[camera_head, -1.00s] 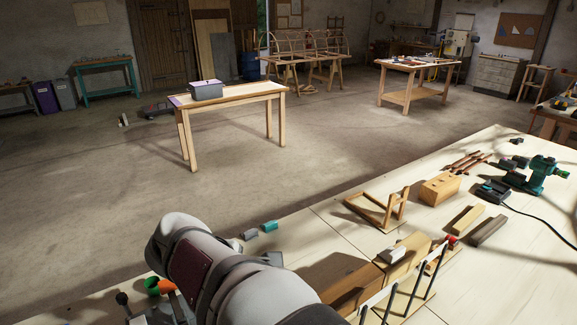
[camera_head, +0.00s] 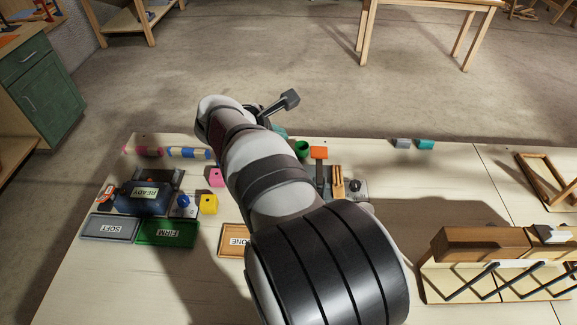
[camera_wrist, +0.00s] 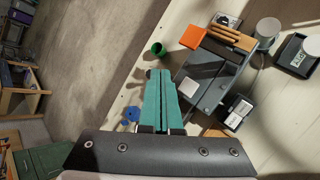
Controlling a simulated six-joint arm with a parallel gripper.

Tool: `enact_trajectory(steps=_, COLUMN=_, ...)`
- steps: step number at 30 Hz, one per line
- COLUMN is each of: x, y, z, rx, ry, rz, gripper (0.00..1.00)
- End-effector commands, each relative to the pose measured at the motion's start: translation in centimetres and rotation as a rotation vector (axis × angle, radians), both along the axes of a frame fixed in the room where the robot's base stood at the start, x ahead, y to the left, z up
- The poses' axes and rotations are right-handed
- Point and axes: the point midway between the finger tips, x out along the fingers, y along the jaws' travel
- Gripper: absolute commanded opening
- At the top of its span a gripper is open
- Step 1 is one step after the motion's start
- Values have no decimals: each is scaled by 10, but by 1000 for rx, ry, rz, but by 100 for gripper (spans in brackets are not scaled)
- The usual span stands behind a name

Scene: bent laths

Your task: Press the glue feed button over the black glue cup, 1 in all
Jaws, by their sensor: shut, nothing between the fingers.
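My gripper (camera_wrist: 158,74) shows in the wrist view as two teal fingers lying together, with nothing between them. In the head view my arm crosses the middle and mostly hides the fingers; a bit of teal shows beside it. A green cup (camera_wrist: 157,48) stands just beyond the fingertips in the wrist view, and it also shows in the head view (camera_head: 302,148). A dark grey device (camera_wrist: 212,72) with a pale square (camera_wrist: 188,87) lies right of the fingers. I cannot make out the black glue cup or its button for certain.
An orange block (camera_head: 319,153) stands right of the green cup. Grey and green trays marked SOFT (camera_head: 110,238) and FIRM (camera_head: 148,237) lie at left, before a dark blue READY device (camera_head: 140,205). A wooden lath fixture (camera_head: 475,285) stands at right. The front left table is clear.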

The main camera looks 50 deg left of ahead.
Motion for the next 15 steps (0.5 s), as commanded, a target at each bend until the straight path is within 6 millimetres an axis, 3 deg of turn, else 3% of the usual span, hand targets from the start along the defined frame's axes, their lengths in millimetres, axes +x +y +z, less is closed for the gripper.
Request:
enact_trajectory(steps=5, x=0, y=-1, z=-13, rx=-1, ry=2, rz=-2, gripper=0)
enact_trajectory(steps=15, x=0, y=-1, z=-63, rx=-2, ry=1, rz=-2, gripper=0)
